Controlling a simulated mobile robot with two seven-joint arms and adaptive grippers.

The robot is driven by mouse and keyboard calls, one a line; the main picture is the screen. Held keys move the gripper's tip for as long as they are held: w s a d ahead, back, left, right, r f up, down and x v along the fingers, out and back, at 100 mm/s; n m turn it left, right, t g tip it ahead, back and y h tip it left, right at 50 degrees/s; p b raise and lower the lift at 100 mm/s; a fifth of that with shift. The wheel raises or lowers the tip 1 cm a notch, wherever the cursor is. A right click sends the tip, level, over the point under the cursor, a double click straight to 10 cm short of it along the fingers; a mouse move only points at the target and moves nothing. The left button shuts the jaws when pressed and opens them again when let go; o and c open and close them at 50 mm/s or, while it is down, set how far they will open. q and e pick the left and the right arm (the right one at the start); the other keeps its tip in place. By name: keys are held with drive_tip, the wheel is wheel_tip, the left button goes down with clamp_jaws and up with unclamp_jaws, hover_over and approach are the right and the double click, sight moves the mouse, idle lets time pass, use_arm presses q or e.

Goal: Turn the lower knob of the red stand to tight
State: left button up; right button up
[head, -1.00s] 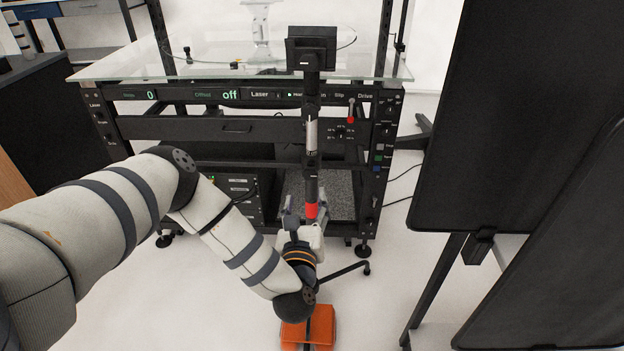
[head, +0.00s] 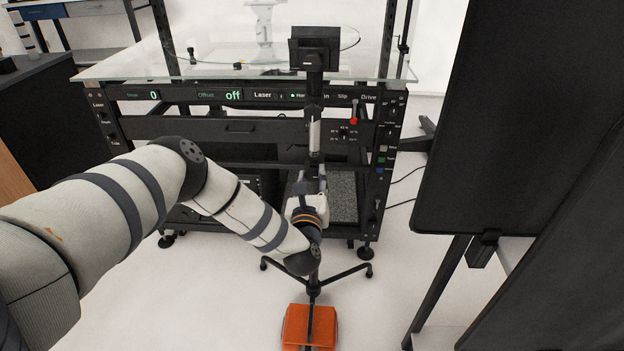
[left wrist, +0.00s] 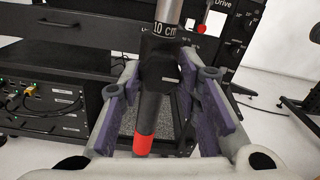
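The stand (head: 314,136) is a black and silver pole with a small dark box on top and a tripod foot, upright in front of the rack. In the left wrist view, its black collar (left wrist: 158,62) sits below a "10 cm" mark, with a red band (left wrist: 144,145) lower down. A dark knob-like part shows on the collar; its setting cannot be read. My left gripper (head: 309,182) is at the pole's lower half and hides the red band in the head view. In the left wrist view, its purple-padded fingers (left wrist: 160,97) are spread on either side of the pole, apart from it.
The rack (head: 240,128) with a glass top stands behind the pole. An orange weight bag (head: 311,326) lies at the tripod foot (head: 315,285). Large dark panels (head: 500,130) stand at the right.

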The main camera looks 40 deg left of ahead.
use_arm(q)
drive_tip(key=shift+m, duration=0.4)
drive_tip(key=m, duration=0.3)
drive_tip(key=shift+m, duration=0.4)
drive_tip(key=m, duration=0.4)
drive_tip(key=shift+m, duration=0.3)
drive_tip(key=m, duration=0.4)
drive_tip(key=shift+m, duration=2.2)
drive_tip(key=o, duration=1.1)
drive_tip(key=shift+o, duration=0.2)
